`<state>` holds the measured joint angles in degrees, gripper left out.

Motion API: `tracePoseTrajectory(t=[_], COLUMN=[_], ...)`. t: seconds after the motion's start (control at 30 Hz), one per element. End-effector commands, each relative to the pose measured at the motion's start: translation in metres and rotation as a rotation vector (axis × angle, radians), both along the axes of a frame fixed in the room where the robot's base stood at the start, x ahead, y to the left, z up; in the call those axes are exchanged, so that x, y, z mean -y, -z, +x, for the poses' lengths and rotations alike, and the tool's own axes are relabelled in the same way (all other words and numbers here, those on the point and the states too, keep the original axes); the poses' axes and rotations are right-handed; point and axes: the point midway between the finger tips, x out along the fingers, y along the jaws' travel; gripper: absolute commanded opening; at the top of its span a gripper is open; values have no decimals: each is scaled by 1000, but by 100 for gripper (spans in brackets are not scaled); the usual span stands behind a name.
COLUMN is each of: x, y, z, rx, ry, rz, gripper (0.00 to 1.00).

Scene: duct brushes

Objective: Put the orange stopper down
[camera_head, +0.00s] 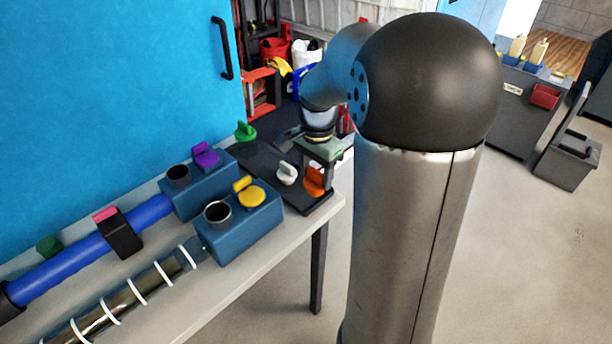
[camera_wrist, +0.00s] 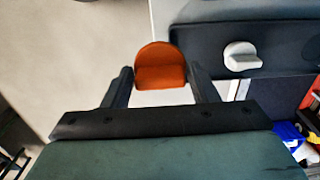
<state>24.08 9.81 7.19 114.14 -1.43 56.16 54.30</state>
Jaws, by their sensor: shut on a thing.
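The orange stopper (camera_head: 316,181) is at the right end of a dark tray (camera_head: 262,168) in the head view. It also shows in the wrist view (camera_wrist: 160,77), between the two fingers. My gripper (camera_wrist: 160,68) is shut on it, one finger on each side. In the wrist view the stopper lies just off the tray's end, over the table's edge. Its underside is hidden, and I cannot tell whether it touches anything. A white stopper (camera_head: 286,173) stands on the tray to its left; it is right of my gripper in the wrist view (camera_wrist: 242,56).
Blue blocks with a purple stopper (camera_head: 206,155) and a yellow stopper (camera_head: 250,192) are on the table, joined to a blue duct (camera_head: 72,262) and a clear duct (camera_head: 110,306). My arm blocks the middle of the head view.

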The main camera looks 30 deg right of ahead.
Motion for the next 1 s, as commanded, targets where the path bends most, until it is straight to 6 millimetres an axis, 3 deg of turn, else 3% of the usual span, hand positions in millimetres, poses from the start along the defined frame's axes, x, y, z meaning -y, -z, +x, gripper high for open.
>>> tracePoseTrajectory(t=[0.1, 0.2, 0.4, 0.6, 0.8, 1.0], x=[8, 12, 19, 21, 21, 21], y=[13, 35, 59, 70, 98, 101], z=[29, 43, 64, 72, 72, 72], rx=[-4, -5, -1, 0, -1, 1], ry=[0, 0, 1, 1, 1, 1], rz=[3, 2, 0, 1, 1, -1], gripper=[30, 30, 30, 30, 30, 30])
